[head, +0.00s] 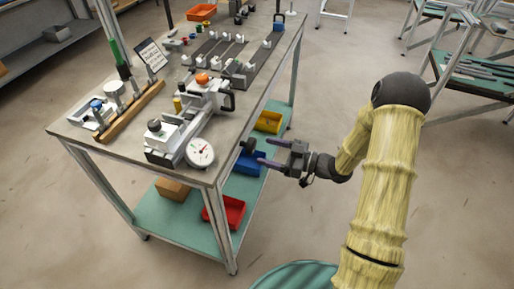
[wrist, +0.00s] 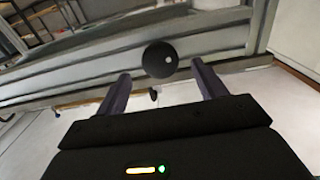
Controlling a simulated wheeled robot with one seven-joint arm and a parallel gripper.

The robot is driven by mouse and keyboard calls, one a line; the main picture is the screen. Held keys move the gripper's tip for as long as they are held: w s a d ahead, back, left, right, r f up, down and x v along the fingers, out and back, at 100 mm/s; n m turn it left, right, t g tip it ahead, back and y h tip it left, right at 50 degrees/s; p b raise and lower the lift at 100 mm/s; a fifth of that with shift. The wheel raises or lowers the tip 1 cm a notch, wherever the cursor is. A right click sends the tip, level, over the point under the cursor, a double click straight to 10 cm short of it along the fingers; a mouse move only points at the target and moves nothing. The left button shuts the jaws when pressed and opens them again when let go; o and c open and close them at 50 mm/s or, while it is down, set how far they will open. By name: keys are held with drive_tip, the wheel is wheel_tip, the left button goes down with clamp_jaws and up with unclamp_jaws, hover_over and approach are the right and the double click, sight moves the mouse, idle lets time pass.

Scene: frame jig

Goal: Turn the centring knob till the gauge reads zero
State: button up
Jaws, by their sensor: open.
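The jig (head: 178,132) sits at the near corner of the workbench. Its round white dial gauge (head: 200,151) faces me at the bench's front edge; the needle is too small to read surely. A black round knob (head: 248,146) shows off the bench's right side, just ahead of my gripper (head: 262,151). In the wrist view the knob (wrist: 160,60) appears between and slightly beyond the two fingertips (wrist: 161,76). My gripper is open, with nothing gripped. I cannot tell whether this is the centring knob, since its link to the jig is hidden.
The bench top (head: 131,157) also carries a wooden bar (head: 130,112), a grey plate with fittings (head: 228,58) and an orange bin (head: 201,12). Red (head: 224,211), blue (head: 250,163) and yellow (head: 268,122) bins stand on the lower shelf.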

sight(254, 148)
drive_tip(key=shift+x, duration=2.35)
drive_tip(key=c, duration=0.9)
drive_tip(key=shift+f+n+b, duration=0.1)
drive_tip(key=shift+n+b, duration=0.3)
drive_tip(key=shift+b, duration=0.05)
